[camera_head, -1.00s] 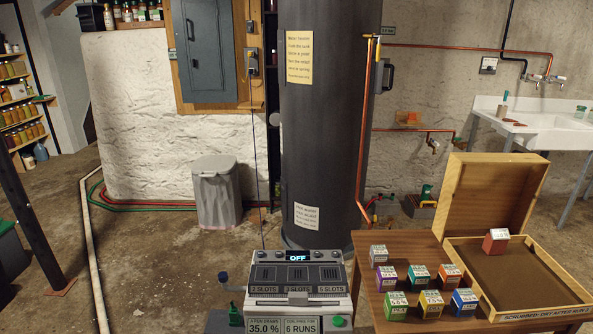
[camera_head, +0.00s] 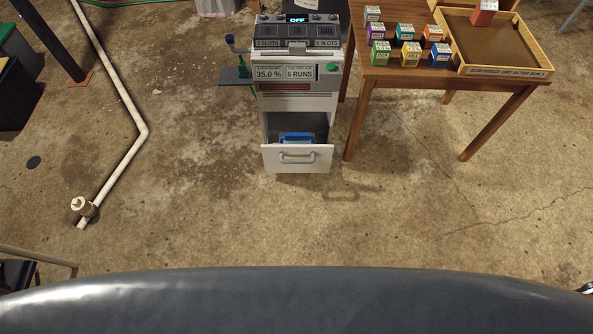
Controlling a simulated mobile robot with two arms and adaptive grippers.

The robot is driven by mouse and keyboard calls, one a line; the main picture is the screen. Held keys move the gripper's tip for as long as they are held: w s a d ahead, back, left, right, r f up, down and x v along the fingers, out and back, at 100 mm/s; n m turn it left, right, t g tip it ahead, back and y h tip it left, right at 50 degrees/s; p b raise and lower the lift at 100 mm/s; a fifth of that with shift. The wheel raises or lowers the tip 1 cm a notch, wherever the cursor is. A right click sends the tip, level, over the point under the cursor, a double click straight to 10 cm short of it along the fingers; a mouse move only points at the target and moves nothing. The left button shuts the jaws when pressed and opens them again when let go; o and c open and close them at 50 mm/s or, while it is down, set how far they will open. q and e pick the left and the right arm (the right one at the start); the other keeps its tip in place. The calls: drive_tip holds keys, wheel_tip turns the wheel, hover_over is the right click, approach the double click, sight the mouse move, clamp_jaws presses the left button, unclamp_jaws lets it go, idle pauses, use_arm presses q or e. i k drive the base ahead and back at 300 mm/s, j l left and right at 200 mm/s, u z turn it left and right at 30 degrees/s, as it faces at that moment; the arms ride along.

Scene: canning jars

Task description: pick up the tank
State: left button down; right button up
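A white machine (camera_head: 273,75) with an "OFF" display stands on the floor at upper centre. Its low drawer (camera_head: 270,160) is pulled out toward me. A blue object (camera_head: 296,137) lies inside the drawer, mostly hidden by the drawer front; it may be the tank, but I cannot tell for sure. Neither of my grippers can be made out. Small dark parts show at the lower left and lower right edges, too cut off to identify.
A wooden table (camera_head: 440,80) right of the machine holds several coloured boxes and a wooden tray (camera_head: 537,66) with a red box (camera_head: 484,12). A white pipe (camera_head: 142,130) runs along the floor at left. Bare concrete floor (camera_head: 350,220) lies in front of the drawer.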

sight(287, 137)
drive_tip(key=l+u, duration=0.15)
drive_tip(key=l, duration=0.3)
drive_tip(key=k+l+u, duration=0.2)
drive_tip(key=l, duration=0.2)
drive_tip(key=l+u, duration=0.15)
drive_tip(key=l, duration=0.25)
drive_tip(key=i+j, duration=0.15)
drive_tip(key=j, duration=0.15)
drive_tip(key=i+j+z, duration=0.15)
drive_tip(key=i+j, duration=0.2)
drive_tip(key=j, duration=0.3)
drive_tip(key=i+j+z, duration=0.1)
drive_tip(key=j, duration=0.2)
